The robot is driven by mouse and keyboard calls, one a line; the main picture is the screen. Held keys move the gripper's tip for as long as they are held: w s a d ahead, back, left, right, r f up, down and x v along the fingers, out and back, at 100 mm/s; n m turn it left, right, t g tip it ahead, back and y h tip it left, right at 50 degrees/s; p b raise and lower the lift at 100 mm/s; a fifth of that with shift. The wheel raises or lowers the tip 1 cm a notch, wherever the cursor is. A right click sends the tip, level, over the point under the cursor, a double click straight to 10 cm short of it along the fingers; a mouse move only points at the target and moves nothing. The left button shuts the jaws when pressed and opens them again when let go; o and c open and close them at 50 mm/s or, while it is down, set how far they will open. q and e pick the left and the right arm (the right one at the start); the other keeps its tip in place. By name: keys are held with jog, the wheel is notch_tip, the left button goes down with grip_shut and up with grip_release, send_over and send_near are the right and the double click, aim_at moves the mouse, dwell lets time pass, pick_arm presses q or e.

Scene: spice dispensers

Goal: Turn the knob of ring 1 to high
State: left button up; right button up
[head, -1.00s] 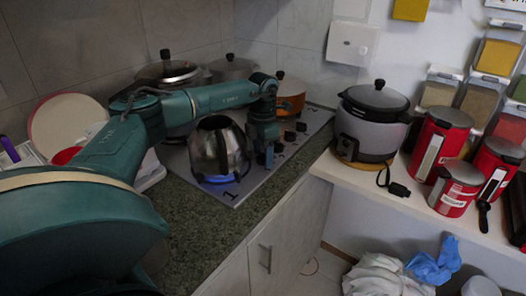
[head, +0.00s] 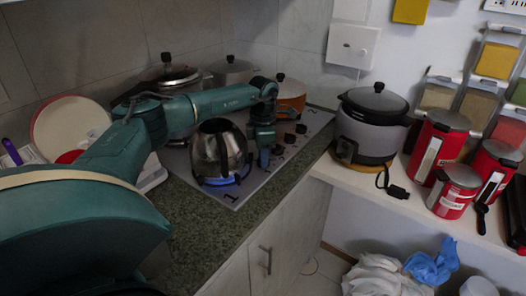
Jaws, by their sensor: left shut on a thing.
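My left gripper (head: 263,162) is in the head view, pointing down at the near right part of the cooktop (head: 236,193), just right of the kettle. It is shut on the knob of ring 1, which its fingers hide. Several other black knobs (head: 289,139) show in a row behind it. The shiny kettle (head: 222,151) stands on ring 1, beside the printed "1", and a blue flame glows under it. The knob's setting cannot be read. My right gripper is not in view.
Pots (head: 172,76) and an orange pot (head: 291,95) stand on the cooktop's back part. A rice cooker (head: 370,124) and red canisters (head: 437,146) stand on the white counter to the right. The granite front edge (head: 205,225) is clear.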

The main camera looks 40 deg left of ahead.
pick_arm(q)
jog(key=shift+m, duration=0.5)
jog(key=o, duration=1)
notch_tip(320, 180, up, 13)
jog(key=shift+r+b, duration=0.1)
jog(key=shift+b, duration=0.35)
jog(key=shift+d, duration=0.1)
